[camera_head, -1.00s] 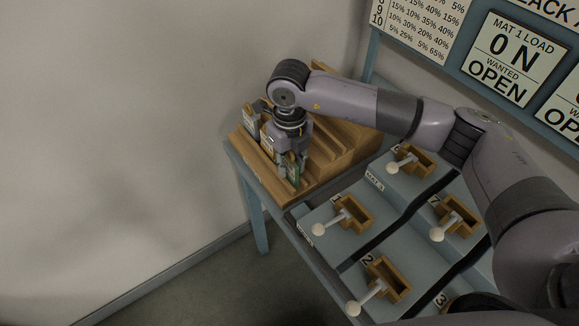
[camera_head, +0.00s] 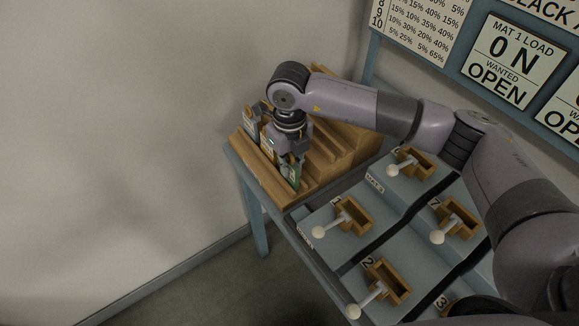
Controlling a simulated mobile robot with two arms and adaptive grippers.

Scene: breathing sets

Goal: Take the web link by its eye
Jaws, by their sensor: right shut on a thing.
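My right gripper (camera_head: 289,161) reaches down over the stepped wooden rack (camera_head: 262,185) and is shut on the top of a flat, green-edged link (camera_head: 295,176). I take this to be the web link; its eye is hidden between the fingers. The link stands upright in the front slot of the rack, and I cannot tell whether it is clear of the slot floor. Two more flat pieces, one grey-edged (camera_head: 250,124) and one pale (camera_head: 267,146), stand in the same row to the left. My left gripper is not in view.
The blue-grey bench (camera_head: 337,243) right of the rack holds several small wooden boxes (camera_head: 386,280) with white ball-ended levers (camera_head: 354,310). A signboard (camera_head: 515,60) stands behind. My right arm crosses above the rack. A bare wall lies left.

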